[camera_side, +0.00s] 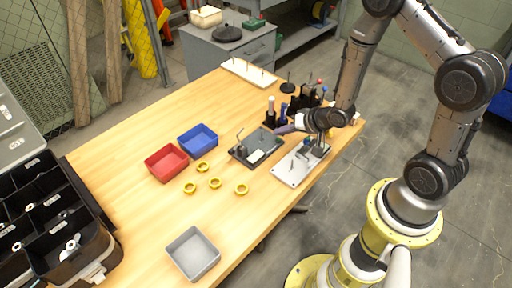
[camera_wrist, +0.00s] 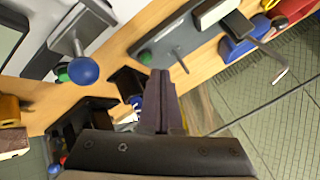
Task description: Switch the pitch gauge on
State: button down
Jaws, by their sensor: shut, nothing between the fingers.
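My gripper (camera_side: 280,130) is shut and empty above the work table, between a dark grey plate (camera_side: 246,158) and a silver plate (camera_side: 290,177). The dark plate bears a white label and a thin upright post. The silver plate bears a dark upright fixture. I cannot tell which of them is the pitch gauge. In the wrist view, the shut fingers (camera_wrist: 160,90) point up the picture. A blue ball knob (camera_wrist: 84,71) on a metal stem stands left of them, by a green button. Another green button (camera_wrist: 145,57) sits on a grey plate above them, apart from the fingertips.
Black holders with several coloured-top tools (camera_side: 298,103) stand behind the gripper. A red bin (camera_side: 167,163), a blue bin (camera_side: 198,140), several yellow rings (camera_side: 215,183) and a grey bin (camera_side: 192,254) lie to the left. The table's front middle is clear.

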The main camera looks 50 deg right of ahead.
aim_at(280, 144)
jog(key=shift+f, duration=0.15)
jog(key=shift+f, duration=0.35)
jog(key=shift+f, duration=0.2)
dwell(0.7)
jog(key=shift+r, duration=0.7)
notch_tip(280, 144, up, 6)
dwell(0.7)
jog(key=shift+a, duration=0.15)
